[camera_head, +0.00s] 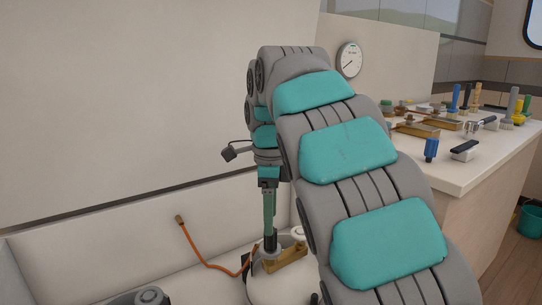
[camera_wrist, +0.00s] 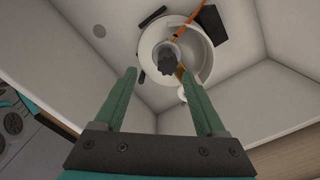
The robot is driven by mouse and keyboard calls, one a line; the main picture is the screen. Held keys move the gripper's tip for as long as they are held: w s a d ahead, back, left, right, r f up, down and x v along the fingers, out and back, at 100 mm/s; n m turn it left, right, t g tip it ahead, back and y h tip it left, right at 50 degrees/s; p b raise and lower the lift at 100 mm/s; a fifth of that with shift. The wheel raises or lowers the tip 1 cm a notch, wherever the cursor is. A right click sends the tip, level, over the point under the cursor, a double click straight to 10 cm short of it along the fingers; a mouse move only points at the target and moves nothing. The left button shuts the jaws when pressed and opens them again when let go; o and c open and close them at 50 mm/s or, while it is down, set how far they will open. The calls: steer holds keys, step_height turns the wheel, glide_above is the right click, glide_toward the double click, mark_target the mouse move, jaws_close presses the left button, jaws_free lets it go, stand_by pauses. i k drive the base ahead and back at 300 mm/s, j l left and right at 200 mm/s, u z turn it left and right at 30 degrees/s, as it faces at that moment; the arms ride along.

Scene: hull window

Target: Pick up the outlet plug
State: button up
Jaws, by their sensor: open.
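My gripper (camera_wrist: 157,72) points down with its two green fingers apart and nothing clasped between them. In the wrist view a dark, knobbed piece (camera_wrist: 167,57), which looks like the outlet plug, sits in the middle of a round white fitting (camera_wrist: 203,62), just beyond the fingertips. An orange cord (camera_wrist: 187,27) runs to it. The plug is hard to make out there, and my arm hides part of the fitting.
A brass-coloured piece (camera_head: 285,258) lies close to the fingertips on the fitting. Pale walls (camera_head: 120,240) enclose this low area. A counter (camera_head: 480,175) with brushes and tools stands at the right. A round gauge (camera_head: 349,60) hangs on the back wall.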

mark_target(430, 151)
steer(key=k, duration=0.95)
